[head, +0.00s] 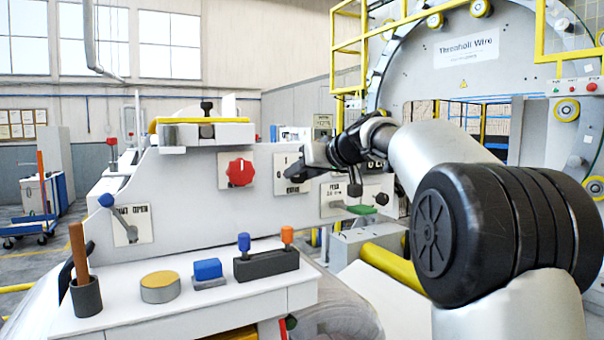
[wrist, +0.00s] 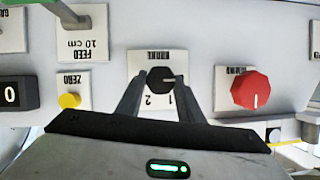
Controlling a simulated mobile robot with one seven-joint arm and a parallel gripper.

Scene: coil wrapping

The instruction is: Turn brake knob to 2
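The black brake knob (wrist: 160,80) sits on a white label plate (wrist: 138,64) in the wrist view, which shows the panel upside down. Its white mark points to picture right. The digits 1 and 2 are printed on the plate on the near side of the knob, 1 to the right and 2 to the left. My gripper (wrist: 160,88) has one finger on each side of the knob, with a visible gap on both sides. In the head view my gripper (head: 307,167) is at the machine's front panel, and it and my arm hide much of the plate.
A red knob (wrist: 250,89) is right of the brake plate in the wrist view and left of it in the head view (head: 240,172). A yellow ZERO button (wrist: 69,101) and a FEED plate (wrist: 82,40) are on the other side. A white bench (head: 150,312) with small items stands below.

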